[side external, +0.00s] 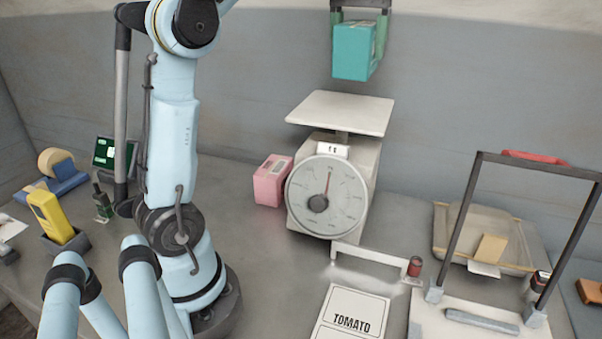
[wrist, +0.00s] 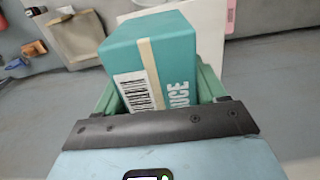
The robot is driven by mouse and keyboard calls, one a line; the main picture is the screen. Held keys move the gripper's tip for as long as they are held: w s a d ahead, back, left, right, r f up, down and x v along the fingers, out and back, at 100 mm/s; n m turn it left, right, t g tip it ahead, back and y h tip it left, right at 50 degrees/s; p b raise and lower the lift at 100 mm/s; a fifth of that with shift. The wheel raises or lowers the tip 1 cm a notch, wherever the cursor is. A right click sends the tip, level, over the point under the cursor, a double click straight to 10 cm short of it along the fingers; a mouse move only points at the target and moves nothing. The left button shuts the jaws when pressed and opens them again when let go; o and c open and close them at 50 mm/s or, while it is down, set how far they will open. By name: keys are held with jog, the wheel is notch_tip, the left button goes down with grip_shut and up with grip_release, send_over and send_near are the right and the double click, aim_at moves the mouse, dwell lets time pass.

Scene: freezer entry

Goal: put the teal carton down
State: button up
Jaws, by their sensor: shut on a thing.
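The teal carton (side external: 353,52) is in the air above the scale's plate in the side external view. My gripper (side external: 359,22) is shut on it from above, with green fingers on its two sides. In the wrist view the carton (wrist: 160,65) fills the middle, with a barcode label, a pale strip and white lettering. The green fingers (wrist: 160,88) show along its sides. The carton's far end is hidden from the wrist camera. A gap shows between the carton and the scale's white plate (side external: 341,112).
The dial scale (side external: 331,190) stands on the grey counter, its plate empty. A pink carton (side external: 271,181) is close to its left. A TOMATO card (side external: 350,315) lies in front.

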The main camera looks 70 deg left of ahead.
jog(key=d+r, duration=0.3)
jog(key=d, duration=0.3)
send_near(344, 107)
jog(key=shift+d, duration=0.1)
jog(key=shift+f, duration=2)
jog(key=shift+f, duration=0.1)
